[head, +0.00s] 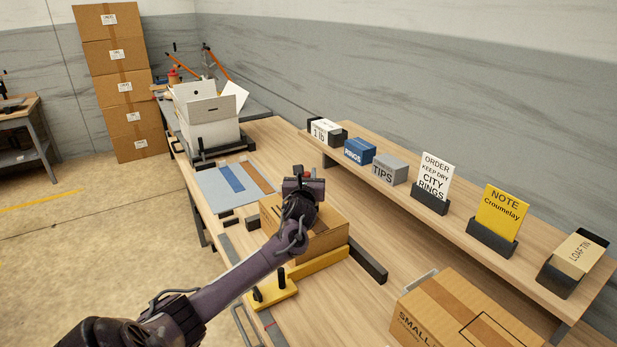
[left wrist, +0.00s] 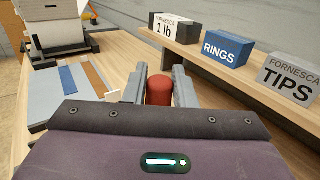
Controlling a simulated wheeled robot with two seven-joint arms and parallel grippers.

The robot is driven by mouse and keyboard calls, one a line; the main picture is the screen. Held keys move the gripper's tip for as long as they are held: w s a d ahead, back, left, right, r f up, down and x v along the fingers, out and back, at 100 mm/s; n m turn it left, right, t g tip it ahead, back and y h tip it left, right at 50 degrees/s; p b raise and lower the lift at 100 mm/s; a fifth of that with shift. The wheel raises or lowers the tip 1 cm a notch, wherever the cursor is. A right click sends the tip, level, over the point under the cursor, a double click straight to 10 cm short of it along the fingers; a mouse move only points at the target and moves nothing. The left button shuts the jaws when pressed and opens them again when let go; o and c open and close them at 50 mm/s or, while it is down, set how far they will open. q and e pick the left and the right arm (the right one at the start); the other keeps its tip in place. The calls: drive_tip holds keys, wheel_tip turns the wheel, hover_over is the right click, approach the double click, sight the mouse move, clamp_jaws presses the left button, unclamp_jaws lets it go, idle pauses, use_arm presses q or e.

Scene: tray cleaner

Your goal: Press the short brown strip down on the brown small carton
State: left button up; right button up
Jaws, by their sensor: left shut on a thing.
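My left gripper (head: 303,172) is above a brown carton (head: 328,236) in the middle of the bench. It is shut on a red, rounded piece, seen between its fingers in the left wrist view (left wrist: 158,91). The gripper and arm hide part of the carton's top. I cannot tell whether the red piece touches the carton. A brown strip (head: 258,177) lies beside a blue strip (head: 230,178) on a grey board (head: 208,191); both also show in the left wrist view. Another brown carton marked SMALL (head: 408,324) is at the lower right. My right gripper is not in view.
A yellow fixture (head: 318,267) and dark bar (head: 368,264) border the middle carton. An open white box (head: 208,121) stands at the far left. A raised shelf along the right holds small boxes (head: 390,170) and signs (head: 502,212). Bare bench lies between.

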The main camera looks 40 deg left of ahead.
use_arm(q)
drive_tip(key=shift+a+f, duration=0.1)
drive_tip(key=shift+a, duration=0.1)
drive_tip(key=shift+w+a+b, duration=0.2)
drive_tip(key=shift+a+b, duration=0.1)
drive_tip(key=shift+a, duration=0.35)
drive_tip(key=shift+w+a+b, duration=0.15)
drive_tip(key=shift+a+b, duration=0.1)
drive_tip(key=shift+a, duration=0.5)
drive_tip(key=shift+w+a+b, duration=0.2)
drive_tip(key=shift+a+b, duration=0.25)
drive_tip(key=shift+a, duration=0.05)
drive_tip(key=shift+w+a+b, duration=0.2)
drive_tip(key=shift+a+b, duration=0.2)
drive_tip(key=shift+a, duration=0.05)
